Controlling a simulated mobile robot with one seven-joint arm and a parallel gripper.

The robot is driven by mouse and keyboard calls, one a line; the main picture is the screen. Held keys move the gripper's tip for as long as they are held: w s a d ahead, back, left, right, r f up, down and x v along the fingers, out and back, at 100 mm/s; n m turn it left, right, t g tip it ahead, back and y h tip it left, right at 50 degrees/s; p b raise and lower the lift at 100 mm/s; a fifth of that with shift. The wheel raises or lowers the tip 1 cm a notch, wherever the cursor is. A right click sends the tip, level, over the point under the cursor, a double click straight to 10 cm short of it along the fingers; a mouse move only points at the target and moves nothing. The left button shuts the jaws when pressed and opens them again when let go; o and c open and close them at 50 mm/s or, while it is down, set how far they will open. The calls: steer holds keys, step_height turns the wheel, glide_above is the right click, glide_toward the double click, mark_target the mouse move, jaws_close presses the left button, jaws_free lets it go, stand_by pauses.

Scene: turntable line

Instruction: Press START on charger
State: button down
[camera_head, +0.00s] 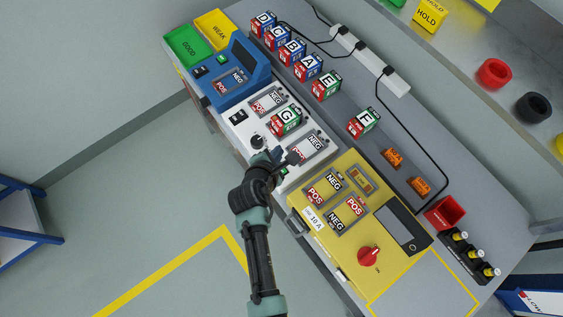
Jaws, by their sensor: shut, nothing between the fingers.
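The white charger (240,135) stands on the bench between a blue unit and a yellow unit. A battery marked G (286,122) sits in its upper area, and a POS/NEG bay (310,146) near its lower end looks empty. A black knob (257,141) is on its front side. My gripper (288,158) is shut and empty, over the charger's lower front part, close to that bay. A small green spot (284,171) shows just below the gripper, possibly the START button; its label cannot be read. Whether the gripper touches anything cannot be told.
The blue unit (243,58) and the green and yellow trays (184,47) are at upper left. The yellow unit (345,255) with a red knob (368,256) is at lower right. Several lettered batteries (326,85) stand behind, beside a power strip (370,60). The front floor is clear.

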steer(key=shift+s, duration=0.35)
steer(key=shift+f, duration=0.15)
step_height(320, 180, down, 7)
steer(key=b, duration=0.7)
steer(key=shift+f+b, duration=0.15)
steer(key=shift+b, duration=0.2)
steer(key=shift+f+b, duration=0.45)
steer(key=shift+f, duration=0.2)
stand_by(1.0)
steer(key=shift+f, duration=0.4)
steer(key=shift+f+b, duration=0.5)
steer(key=shift+b, duration=0.05)
stand_by(0.4)
stand_by(0.4)
steer(key=shift+r+p, duration=0.9)
steer(key=shift+p, duration=0.15)
